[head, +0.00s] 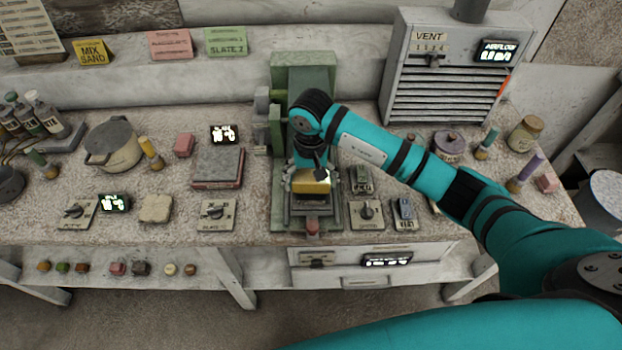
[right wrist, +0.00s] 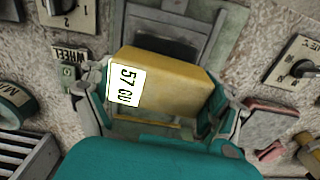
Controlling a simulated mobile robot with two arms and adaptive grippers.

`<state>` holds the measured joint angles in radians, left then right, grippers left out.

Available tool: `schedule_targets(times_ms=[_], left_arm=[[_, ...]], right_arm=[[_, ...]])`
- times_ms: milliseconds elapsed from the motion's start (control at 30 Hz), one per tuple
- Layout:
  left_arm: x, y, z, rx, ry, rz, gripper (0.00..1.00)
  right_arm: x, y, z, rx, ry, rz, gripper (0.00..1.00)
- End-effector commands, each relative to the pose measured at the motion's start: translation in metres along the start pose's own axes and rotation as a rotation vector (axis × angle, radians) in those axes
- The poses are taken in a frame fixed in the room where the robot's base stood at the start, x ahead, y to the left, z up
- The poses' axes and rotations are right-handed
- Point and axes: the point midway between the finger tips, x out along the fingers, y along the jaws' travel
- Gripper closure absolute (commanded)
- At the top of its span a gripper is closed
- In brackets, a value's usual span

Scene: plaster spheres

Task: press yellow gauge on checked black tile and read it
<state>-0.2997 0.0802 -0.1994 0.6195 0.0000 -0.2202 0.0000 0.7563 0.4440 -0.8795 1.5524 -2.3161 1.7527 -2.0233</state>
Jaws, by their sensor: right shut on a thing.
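The yellow gauge (head: 311,187) is a block in the jaws of my right gripper (head: 311,178), over the bed of the green machine (head: 304,62). In the right wrist view the gauge (right wrist: 165,85) sits between the teal-backed fingers (right wrist: 160,112), which are shut on it. Its white label or display faces left and seems to read "57 CU". A dark grey plate (right wrist: 160,45) shows just beyond the gauge. I cannot tell whether this is the checked black tile, or whether the gauge touches it. My left gripper is not in view.
Knob plates stand left (head: 217,213) and right (head: 366,214) of the machine. A stack of slabs (head: 217,167) and a pot (head: 113,145) lie further left. The vent box (head: 440,65) stands at the back right. A small red knob (head: 312,227) is at the machine's front.

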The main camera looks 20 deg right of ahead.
Motion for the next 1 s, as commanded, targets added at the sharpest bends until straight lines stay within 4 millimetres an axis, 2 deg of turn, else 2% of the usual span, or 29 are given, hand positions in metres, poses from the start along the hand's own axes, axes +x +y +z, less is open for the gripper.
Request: schedule_targets(times_ms=[33,367,1000], left_arm=[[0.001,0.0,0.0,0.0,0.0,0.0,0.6],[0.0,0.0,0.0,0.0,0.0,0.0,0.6],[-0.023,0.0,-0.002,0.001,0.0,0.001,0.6]], right_arm=[[0.005,0.001,0.004,-0.001,-0.01,0.006,0.48],[0.004,0.001,0.004,-0.001,-0.011,0.006,0.48],[-0.05,0.001,0.0,-0.001,-0.002,0.003,0.48]])
